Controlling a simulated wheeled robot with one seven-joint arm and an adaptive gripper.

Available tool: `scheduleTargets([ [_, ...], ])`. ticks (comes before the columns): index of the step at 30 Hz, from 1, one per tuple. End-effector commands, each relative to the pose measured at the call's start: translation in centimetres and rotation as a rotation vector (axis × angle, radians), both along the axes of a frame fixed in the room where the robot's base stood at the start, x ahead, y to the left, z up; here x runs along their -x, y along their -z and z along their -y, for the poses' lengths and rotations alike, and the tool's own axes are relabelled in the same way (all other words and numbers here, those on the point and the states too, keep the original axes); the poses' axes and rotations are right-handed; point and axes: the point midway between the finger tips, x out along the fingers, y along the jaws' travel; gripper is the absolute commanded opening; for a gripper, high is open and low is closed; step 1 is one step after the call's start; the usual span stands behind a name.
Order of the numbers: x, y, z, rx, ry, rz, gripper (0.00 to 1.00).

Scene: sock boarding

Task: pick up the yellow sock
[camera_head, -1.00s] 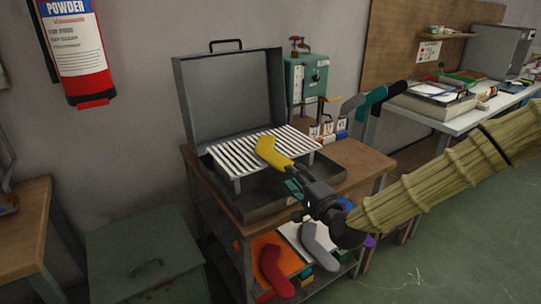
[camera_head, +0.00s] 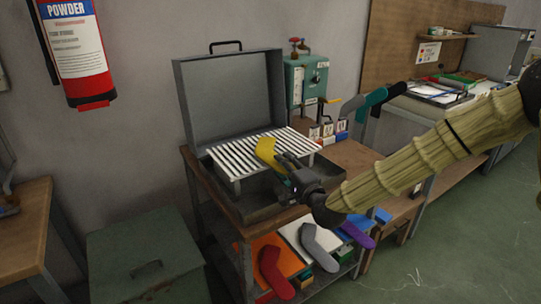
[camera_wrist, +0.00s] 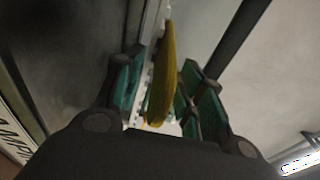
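The yellow sock (camera_head: 266,149) is at the front right part of the white slatted rack (camera_head: 232,160) in the open grey case. My gripper (camera_head: 281,163) is right beside the sock, reaching in from the lower right and covering its lower part. In the wrist view, the yellow sock (camera_wrist: 163,80) appears edge-on between the two green-padded fingers of my gripper (camera_wrist: 157,85). The fingers are apart. A gap shows on the left of the sock; on the right it lies close to the finger, and I cannot tell whether they touch.
The case lid (camera_head: 232,100) stands up behind the rack. A green machine (camera_head: 306,80) is behind right. Red (camera_head: 272,270), grey (camera_head: 318,246) and purple (camera_head: 355,236) socks lie on the lower shelf. Grey (camera_head: 362,102) and teal (camera_head: 372,99) socks are at the right.

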Motion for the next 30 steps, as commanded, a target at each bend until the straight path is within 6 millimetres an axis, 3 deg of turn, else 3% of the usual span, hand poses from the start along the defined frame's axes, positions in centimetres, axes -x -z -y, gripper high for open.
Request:
scheduleTargets([
  [1,0.0,0.0,0.0,0.0,0.0,0.0,0.39],
  [6,0.0,0.0,0.0,0.0,0.0,0.0,0.08],
  [8,0.0,0.0,0.0,0.0,0.0,0.0,0.0],
  [20,0.0,-0.4,0.0,-0.001,0.0,0.001,0.0],
  [29,0.0,-3.9,0.0,-0.002,0.0,0.003,0.0],
  [30,1.0,-3.5,0.0,-0.001,-0.002,-0.003,0.0],
])
